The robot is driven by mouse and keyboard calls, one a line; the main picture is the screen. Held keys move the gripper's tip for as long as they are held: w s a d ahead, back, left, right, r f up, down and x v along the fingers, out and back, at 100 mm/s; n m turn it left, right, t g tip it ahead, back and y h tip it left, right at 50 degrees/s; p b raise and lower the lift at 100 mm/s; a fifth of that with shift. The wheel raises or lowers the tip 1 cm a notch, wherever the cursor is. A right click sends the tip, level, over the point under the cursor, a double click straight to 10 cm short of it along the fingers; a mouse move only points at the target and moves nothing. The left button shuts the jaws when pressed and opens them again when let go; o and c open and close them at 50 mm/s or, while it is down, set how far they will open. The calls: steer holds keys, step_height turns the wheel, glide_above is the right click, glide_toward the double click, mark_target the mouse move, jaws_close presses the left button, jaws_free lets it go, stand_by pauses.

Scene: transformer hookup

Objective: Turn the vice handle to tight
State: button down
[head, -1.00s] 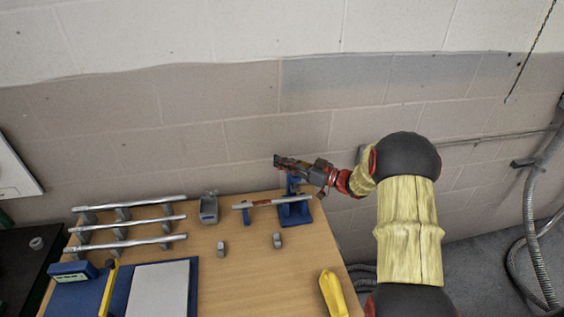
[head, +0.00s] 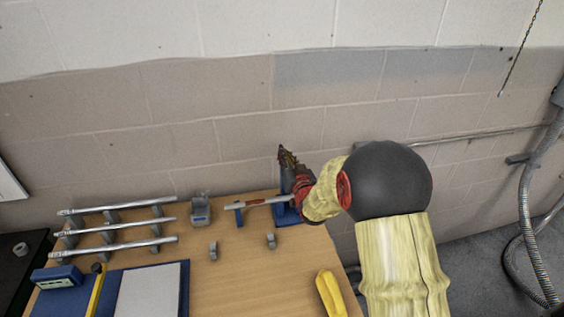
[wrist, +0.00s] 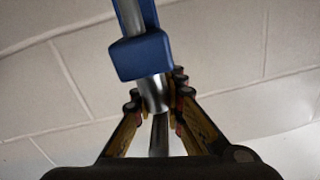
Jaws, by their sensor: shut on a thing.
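The blue vice (head: 287,215) stands at the back right corner of the wooden bench. A silver rod with a red band (head: 257,202) lies level, from a small blue stand to the vice. My gripper (head: 285,158) is at the vice, its fingers tilted steeply up; it hides much of the vice's upper part. In the wrist view, a blue block (wrist: 141,56) with a metal bar through it is just beyond my fingertips. The metal vice handle (wrist: 154,95) lies between the fingers, and my gripper is shut on it.
The bench (head: 225,260) also holds a grey holder (head: 200,212), small grey clips, a yellow object (head: 330,293) and several silver rods on a rack (head: 115,228). The block wall (head: 240,150) stands close behind the vice. The bench middle is mostly clear.

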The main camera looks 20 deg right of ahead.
mark_target(290, 167)
steer(key=h, duration=0.1)
steer(key=m+h+b, duration=0.1)
steer(key=m+h, duration=0.1)
steer(key=h, duration=0.1)
steer(key=shift+s+d+f+g+b, duration=0.15)
steer(key=shift+d+f+g+b, duration=0.15)
steer(key=shift+g+b, duration=0.1)
steer(key=m+g+h, duration=0.1)
steer(key=d+m+h, duration=0.1)
steer(key=h, duration=0.1)
steer(key=shift+s+r+m+g, duration=0.15)
steer(key=shift+s+m+g, duration=0.05)
steer(key=shift+m+g, duration=0.2)
steer(key=s+d+m+g+h+p, duration=0.1)
steer(key=s+m+g+h+p, duration=0.2)
steer(key=m+g+p, duration=0.4)
steer(key=s+d+r+m+g+h+p, duration=0.1)
steer(key=s+m+g+h+p, duration=0.2)
steer(key=m+g+p, duration=0.5)
steer(key=m+g, duration=0.2)
steer(key=g, duration=0.6)
steer(key=shift+s+g+h, duration=0.3)
steer(key=shift+s, duration=0.05)
steer(key=shift+p, duration=0.55)
steer(key=shift+s+f+m+g+p, duration=0.15)
steer(key=shift+m+g+p, duration=0.45)
steer(key=shift+p, duration=0.4)
